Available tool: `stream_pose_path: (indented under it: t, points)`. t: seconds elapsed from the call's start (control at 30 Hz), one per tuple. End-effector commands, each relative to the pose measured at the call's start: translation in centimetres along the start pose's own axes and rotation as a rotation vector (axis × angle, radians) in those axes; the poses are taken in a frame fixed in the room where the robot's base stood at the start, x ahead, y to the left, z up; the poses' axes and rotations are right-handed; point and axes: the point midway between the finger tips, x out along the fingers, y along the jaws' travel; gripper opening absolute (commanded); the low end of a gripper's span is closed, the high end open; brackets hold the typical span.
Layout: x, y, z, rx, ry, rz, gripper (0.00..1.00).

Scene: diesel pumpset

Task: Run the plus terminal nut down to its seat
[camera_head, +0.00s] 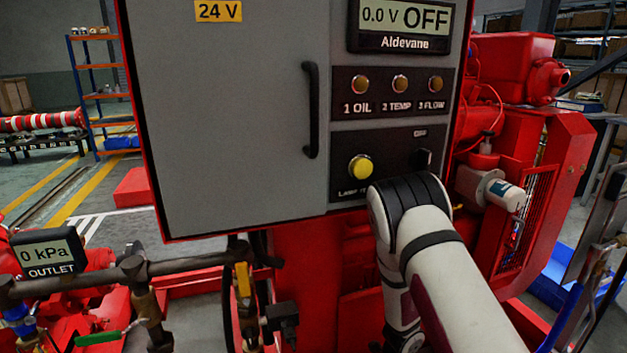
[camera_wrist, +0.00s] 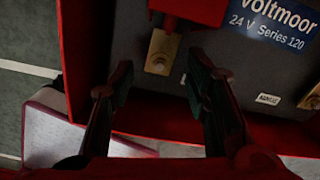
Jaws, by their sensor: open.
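In the wrist view a dark battery (camera_wrist: 225,62) with a blue Voltmoor 24 V label sits inside a red surround. A brass-coloured terminal piece (camera_wrist: 160,50) with a small round feature near its lower end lies on it, partly covered by a red block (camera_wrist: 195,10). I cannot tell which part is the nut or how high it sits. My gripper (camera_wrist: 161,88) is open, its two dark fingers apart, with the brass piece showing beyond the gap between them. Nothing shows between the fingers. In the head view my gripper and the battery are hidden.
A grey control cabinet (camera_head: 235,130) stands before me, its display (camera_head: 405,22) reading 0.0 V OFF. My arm reaches down below its right side. A red machine frame (camera_head: 560,175) stands at right. The red surround's edge (camera_wrist: 165,128) lies close to the fingers. A pale box-like shape (camera_wrist: 60,128) is at lower left.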

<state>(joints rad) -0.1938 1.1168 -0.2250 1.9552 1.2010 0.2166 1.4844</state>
Motion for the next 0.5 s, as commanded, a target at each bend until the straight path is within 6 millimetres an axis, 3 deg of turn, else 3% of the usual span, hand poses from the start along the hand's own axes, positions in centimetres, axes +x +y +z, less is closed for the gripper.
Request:
stream_pose_path:
  t: [0.5]
  points:
    - [-5.0, 0.0, -0.1, -0.002, 0.0, 0.0, 0.43]
